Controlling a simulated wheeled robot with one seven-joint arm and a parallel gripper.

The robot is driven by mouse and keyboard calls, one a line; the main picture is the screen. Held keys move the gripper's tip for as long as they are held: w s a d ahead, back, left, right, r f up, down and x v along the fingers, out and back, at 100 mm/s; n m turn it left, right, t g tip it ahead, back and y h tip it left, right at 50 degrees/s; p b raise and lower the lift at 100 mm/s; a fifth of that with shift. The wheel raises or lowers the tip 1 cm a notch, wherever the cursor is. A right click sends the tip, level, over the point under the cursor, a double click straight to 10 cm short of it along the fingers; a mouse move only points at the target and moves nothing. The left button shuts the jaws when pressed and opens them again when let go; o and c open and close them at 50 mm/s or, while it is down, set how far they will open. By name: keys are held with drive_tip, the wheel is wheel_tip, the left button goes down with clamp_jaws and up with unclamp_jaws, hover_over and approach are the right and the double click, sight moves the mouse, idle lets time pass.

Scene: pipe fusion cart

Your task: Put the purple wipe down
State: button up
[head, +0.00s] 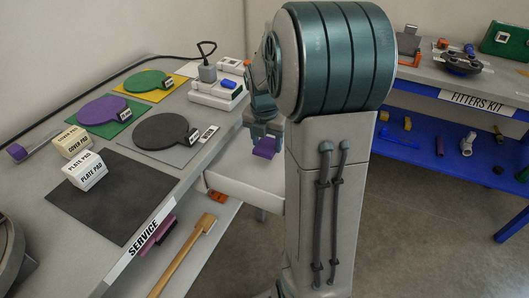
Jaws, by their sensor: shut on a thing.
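My gripper (265,134) is shut on the purple wipe (265,148), a small purple block-like piece that hangs below the fingers. It is to the right of the service bench's edge, over a pale drawer or shelf surface (240,183). I cannot tell the exact height of the wipe above that surface or whether it touches it. My arm's column hides what is to the right of the gripper.
The service bench (190,165) at left holds purple (98,110), green (148,80) and dark (160,131) round paddles, pad boxes (83,171), a dark mat (113,200) and a white device (218,93). A blue fitters' shelf (430,140) stands at right.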

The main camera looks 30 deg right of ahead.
sight(265, 145)
drive_tip(key=shift+w+a+f, duration=0.2)
drive_tip(key=shift+w+f, duration=0.1)
drive_tip(key=shift+f, duration=0.1)
drive_tip(key=shift+f+b, duration=0.4)
drive_tip(key=shift+f, duration=1.4)
drive_tip(key=shift+f, duration=0.1)
drive_tip(key=o, duration=0.9)
drive_tip(key=shift+o, duration=0.2)
